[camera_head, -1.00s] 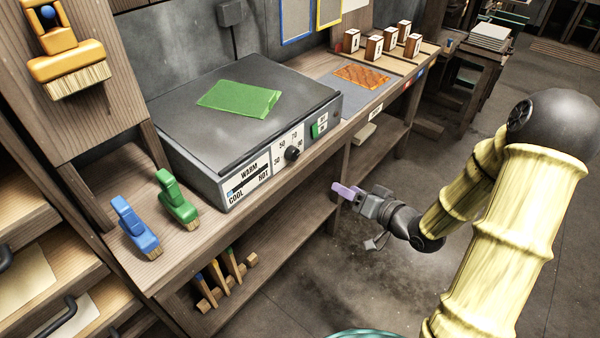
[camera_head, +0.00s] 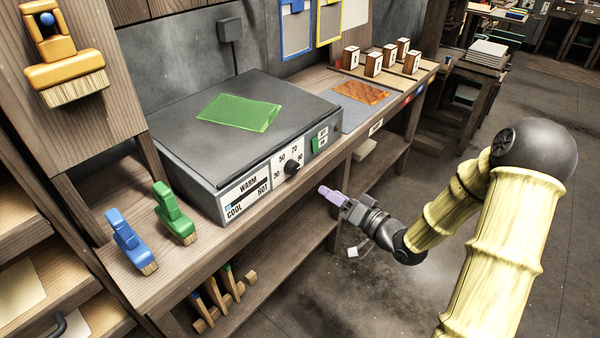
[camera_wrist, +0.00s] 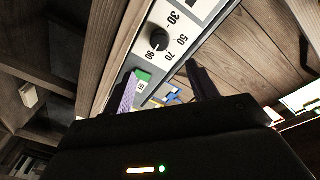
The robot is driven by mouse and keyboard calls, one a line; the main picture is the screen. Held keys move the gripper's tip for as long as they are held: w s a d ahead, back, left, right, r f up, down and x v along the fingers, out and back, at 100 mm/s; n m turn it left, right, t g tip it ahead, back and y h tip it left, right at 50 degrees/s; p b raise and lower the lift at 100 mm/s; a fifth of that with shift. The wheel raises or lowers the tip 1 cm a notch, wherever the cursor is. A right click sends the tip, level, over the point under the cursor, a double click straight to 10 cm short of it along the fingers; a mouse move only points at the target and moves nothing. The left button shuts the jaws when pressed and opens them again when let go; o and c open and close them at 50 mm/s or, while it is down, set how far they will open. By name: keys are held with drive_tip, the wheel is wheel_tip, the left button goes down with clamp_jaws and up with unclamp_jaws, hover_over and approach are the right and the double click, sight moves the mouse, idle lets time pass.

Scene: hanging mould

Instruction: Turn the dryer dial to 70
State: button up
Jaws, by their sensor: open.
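The dryer (camera_head: 240,120) is a grey box on the bench with a green sheet on top. Its black dial (camera_head: 292,168) is on the front panel, amid the numbers 30, 50, 70 and 90. The dial also shows in the wrist view (camera_wrist: 159,40), where a small pale mark on it lies on the side near 90. My gripper (camera_head: 330,194) is in front of the panel, to the lower right of the dial and apart from it. In the wrist view my gripper (camera_wrist: 163,86) is open and empty, with the dial beyond its fingertips.
A green switch (camera_head: 315,145) is on the panel right of the dial. A lower shelf holds several tools. An orange sheet (camera_head: 361,92) and small blocks are further right.

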sight(296, 169)
drive_tip(key=x, duration=1.2)
drive_tip(key=shift+w+a+b, duration=0.15)
drive_tip(key=shift+a+b, duration=0.05)
drive_tip(key=shift+b, duration=0.1)
drive_tip(key=shift+c, duration=0.2)
drive_tip(key=c, duration=1)
